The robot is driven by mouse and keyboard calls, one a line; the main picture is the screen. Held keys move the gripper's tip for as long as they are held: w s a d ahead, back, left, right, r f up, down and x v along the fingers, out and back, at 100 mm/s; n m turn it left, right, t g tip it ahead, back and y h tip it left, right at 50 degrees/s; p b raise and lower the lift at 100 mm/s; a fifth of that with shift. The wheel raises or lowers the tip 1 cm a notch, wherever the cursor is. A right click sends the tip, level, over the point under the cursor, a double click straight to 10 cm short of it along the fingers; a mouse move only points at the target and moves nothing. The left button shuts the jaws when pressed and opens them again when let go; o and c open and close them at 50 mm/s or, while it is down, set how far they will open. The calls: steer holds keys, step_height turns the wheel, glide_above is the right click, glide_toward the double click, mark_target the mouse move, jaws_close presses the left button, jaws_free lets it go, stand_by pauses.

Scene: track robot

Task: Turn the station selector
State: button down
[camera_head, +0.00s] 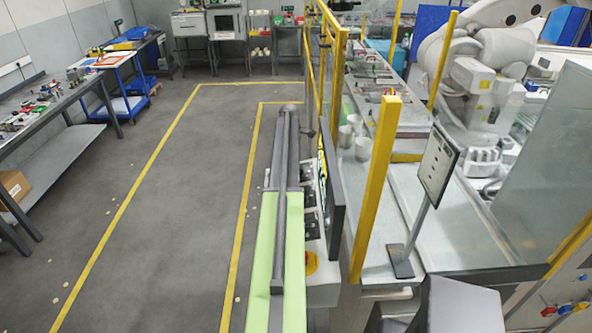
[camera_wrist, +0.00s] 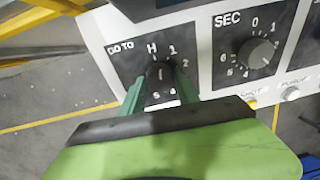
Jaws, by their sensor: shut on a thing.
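The station selector is a dark knob (camera_wrist: 160,71) on a black plate marked GO TO, with H, 1, 2 and further numbers around it, in the wrist view. My gripper (camera_wrist: 160,82) has its two green fingers on either side of this knob and is shut on it. A short light line on the knob looks roughly upright, pointing between H and 1. The fingers and the palm hide part of the lower dial. In the head view my arm hides the knob and gripper.
A second knob (camera_wrist: 261,52) marked SEC is just right of the GO TO plate. Small push buttons (camera_wrist: 290,94) sit below it. In the head view a yellow post (camera_head: 376,185) and a dark upright screen (camera_head: 331,185) stand close right of my arm.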

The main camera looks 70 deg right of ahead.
steer(key=shift+s+n, duration=0.2)
steer(key=shift+n, duration=0.8)
steer(key=c, duration=0.9)
jaws_free()
steer(key=shift+s+r, duration=0.1)
steer(key=shift+w, duration=0.2)
step_height(320, 180, up, 17)
steer(key=w+p, duration=0.2)
steer(key=p, duration=1.5)
steer(key=shift+w+d, duration=0.2)
steer(key=shift+w, duration=0.15)
steer(key=shift+w, duration=0.1)
